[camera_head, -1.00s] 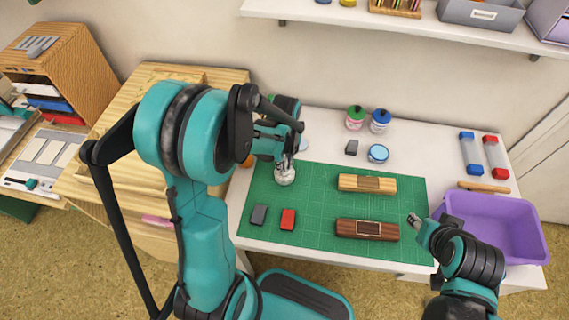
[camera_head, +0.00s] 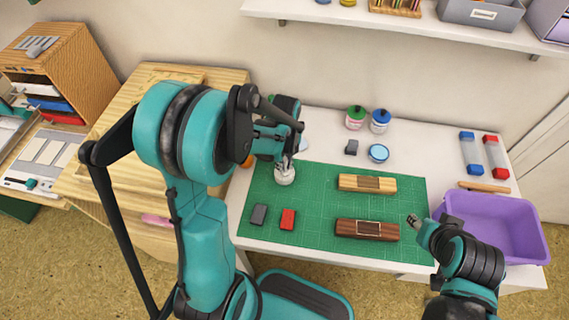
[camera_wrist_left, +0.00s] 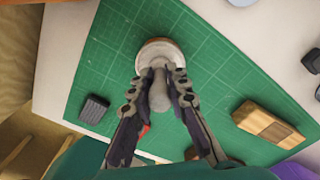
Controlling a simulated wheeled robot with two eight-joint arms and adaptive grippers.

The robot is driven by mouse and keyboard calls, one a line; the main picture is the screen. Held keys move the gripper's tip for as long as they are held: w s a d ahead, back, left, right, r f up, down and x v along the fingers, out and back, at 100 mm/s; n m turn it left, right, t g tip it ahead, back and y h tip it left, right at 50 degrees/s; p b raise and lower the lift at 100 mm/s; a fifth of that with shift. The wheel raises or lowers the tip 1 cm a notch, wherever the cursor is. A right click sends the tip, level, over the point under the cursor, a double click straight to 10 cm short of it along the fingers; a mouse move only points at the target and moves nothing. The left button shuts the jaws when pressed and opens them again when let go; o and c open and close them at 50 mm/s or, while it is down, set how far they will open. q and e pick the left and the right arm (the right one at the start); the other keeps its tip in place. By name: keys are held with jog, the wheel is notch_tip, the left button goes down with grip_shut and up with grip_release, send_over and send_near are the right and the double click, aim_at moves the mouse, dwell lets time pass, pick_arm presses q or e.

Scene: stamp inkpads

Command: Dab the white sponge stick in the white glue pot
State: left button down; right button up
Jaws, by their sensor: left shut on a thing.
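The white glue pot (camera_head: 285,177) stands on the green mat (camera_head: 320,207) near its left end. My left gripper (camera_head: 287,159) is right above it, pointing down. In the left wrist view the gripper (camera_wrist_left: 168,84) is shut on the pale sponge stick (camera_wrist_left: 158,92), and the round rim of the pot (camera_wrist_left: 158,47) shows just beyond the fingertips. The stick's far end overlaps the pot; I cannot tell how deep it sits or whether it touches the glue. My right gripper (camera_head: 413,220) is by the mat's right edge; its jaw opening is too small to read.
A grey pad (camera_head: 259,214) and a red pad (camera_head: 288,219) lie at the mat's front left. A light wooden block (camera_head: 367,183) and a dark one (camera_head: 367,229) lie to the right. Green-lidded (camera_head: 355,117) and blue-lidded (camera_head: 380,121) jars stand behind. A purple bin (camera_head: 500,226) stands right.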

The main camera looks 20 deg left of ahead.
pick_arm(q)
jog(key=shift+r+p, duration=2.65)
jog(key=shift+r, duration=0.9)
jog(key=shift+f, duration=0.1)
jog(key=n, duration=0.2)
jog(key=d+n, duration=0.1)
jog(key=n, duration=0.2)
jog(key=shift+w+f, duration=0.15)
jog(key=d+n, duration=0.1)
jog(key=n, duration=0.5)
jog(key=d+n, duration=0.1)
jog(key=n, duration=0.5)
jog(key=d+f+n, duration=0.1)
jog(key=n, duration=0.6)
jog(key=shift+w+d+f, duration=0.1)
jog(key=shift+w+d, duration=0.1)
jog(key=shift+w, duration=0.15)
